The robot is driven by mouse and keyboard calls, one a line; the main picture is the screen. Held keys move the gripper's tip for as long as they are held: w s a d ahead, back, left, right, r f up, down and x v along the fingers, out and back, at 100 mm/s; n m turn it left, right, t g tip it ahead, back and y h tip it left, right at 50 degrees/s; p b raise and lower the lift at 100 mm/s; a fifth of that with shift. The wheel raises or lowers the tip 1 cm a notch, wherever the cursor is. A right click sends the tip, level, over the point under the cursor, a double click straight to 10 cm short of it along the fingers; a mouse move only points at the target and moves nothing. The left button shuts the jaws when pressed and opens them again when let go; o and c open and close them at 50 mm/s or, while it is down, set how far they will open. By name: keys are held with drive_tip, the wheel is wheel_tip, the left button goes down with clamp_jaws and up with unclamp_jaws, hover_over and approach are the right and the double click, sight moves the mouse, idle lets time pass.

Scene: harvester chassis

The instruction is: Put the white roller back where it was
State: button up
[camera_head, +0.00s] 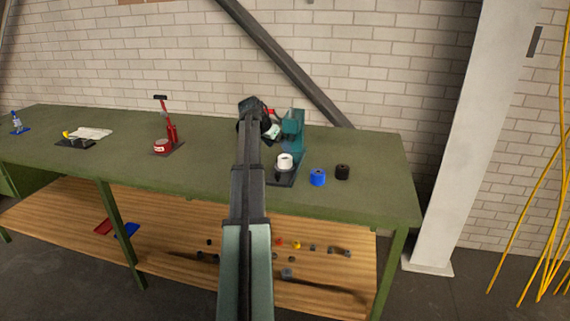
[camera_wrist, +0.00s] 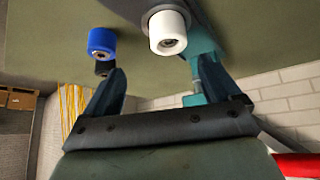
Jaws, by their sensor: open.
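The white roller (camera_head: 285,160) stands upright on the dark base of a teal stand (camera_head: 293,125) on the green bench. In the wrist view the white roller (camera_wrist: 168,32) shows beyond the fingertips, with its round end and centre hole visible. My gripper (camera_wrist: 158,78) is open and empty, its two dark teal fingers spread apart. The roller is clear of both fingers. In the head view my gripper (camera_head: 272,130) is above and behind the roller beside the teal stand, partly hidden by my own arm.
A blue roller (camera_head: 317,177) and a black roller (camera_head: 342,171) stand to the right of the teal stand. A red press (camera_head: 170,133) stands further left on the bench. A brick wall is close behind. The bench's right end is clear.

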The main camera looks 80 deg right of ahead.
wheel_tip(320, 180, up, 4)
drive_tip(key=d+r+n+t+y, duration=0.1)
drive_tip(key=t+y, duration=0.1)
hover_over(285, 158)
drive_tip(key=w+a, duration=0.1)
drive_tip(key=a, duration=0.1)
drive_tip(key=shift+y, duration=0.3)
wheel_tip(285, 158, down, 9)
drive_tip(key=shift+w+r, duration=0.1)
drive_tip(key=shift+r, duration=0.1)
drive_tip(key=shift+s+d+x, duration=0.1)
drive_tip(key=shift+x, duration=1.2)
drive_tip(key=shift+s+d+x, duration=0.15)
drive_tip(key=shift+x, duration=1.2)
drive_tip(key=shift+r, duration=0.15)
drive_tip(key=shift+c, duration=0.5)
drive_tip(key=c, duration=1.1)
